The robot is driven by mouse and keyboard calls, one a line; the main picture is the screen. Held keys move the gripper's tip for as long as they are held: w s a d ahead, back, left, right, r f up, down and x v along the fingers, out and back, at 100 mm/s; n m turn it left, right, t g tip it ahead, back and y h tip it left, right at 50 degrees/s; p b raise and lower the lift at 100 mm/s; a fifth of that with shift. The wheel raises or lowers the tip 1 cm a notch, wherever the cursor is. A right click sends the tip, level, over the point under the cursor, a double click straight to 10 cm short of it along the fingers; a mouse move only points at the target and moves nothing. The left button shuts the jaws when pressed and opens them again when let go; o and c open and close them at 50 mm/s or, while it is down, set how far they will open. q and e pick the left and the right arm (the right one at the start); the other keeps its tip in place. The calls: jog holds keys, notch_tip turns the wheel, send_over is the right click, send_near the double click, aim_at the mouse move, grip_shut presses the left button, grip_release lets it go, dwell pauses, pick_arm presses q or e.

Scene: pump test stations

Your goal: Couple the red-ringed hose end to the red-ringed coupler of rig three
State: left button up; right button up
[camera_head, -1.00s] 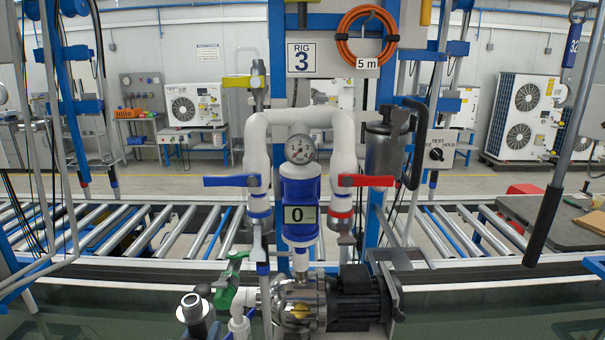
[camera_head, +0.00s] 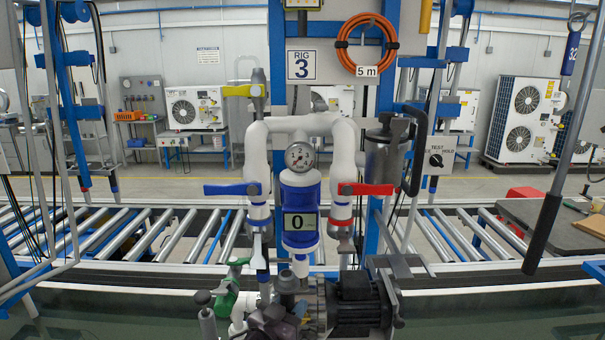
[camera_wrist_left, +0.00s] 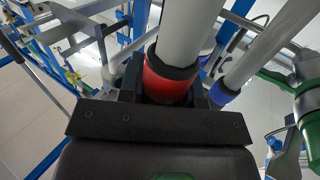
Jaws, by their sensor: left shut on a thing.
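Rig three's red-ringed coupler (camera_head: 341,222) hangs under the red lever on the right pipe leg. A blue-ringed coupler (camera_head: 259,213) hangs under the blue lever on the left leg. My left gripper (camera_head: 285,310) is a dark shape low in the head view, in front of the pump and below the couplers. In the left wrist view its jaws are shut on a grey, red-ringed hose end (camera_wrist_left: 165,82). A blue-ringed grey tube (camera_wrist_left: 222,92) stands close beside it, apart. The held end is not clear in the head view. My right gripper is not in view.
The blue body with the gauge and "0" display (camera_head: 300,213) sits between the couplers. The motor (camera_head: 355,305) is low right, a green lever (camera_head: 228,290) low left. A dark canister (camera_head: 385,155) and hanging bar (camera_head: 545,220) stand at right.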

pick_arm(q)
jog(key=w+d+f+m+g+h+b, duration=0.1)
jog(key=w+d+m+g+h+b, duration=0.35)
jog(key=w+d, duration=0.5)
jog(key=shift+n+t, duration=0.35)
jog(key=r+p, duration=0.1)
jog(key=s+d+r+p, duration=0.1)
jog(key=r, duration=0.1)
jog(key=d+r+p, duration=0.1)
jog(key=p, duration=0.1)
jog(key=shift+s+r, duration=0.2)
jog(key=shift+s, duration=0.2)
jog(key=shift+p, duration=0.4)
dwell(0.5)
jog(key=shift+r, duration=1.45)
dwell(2.6)
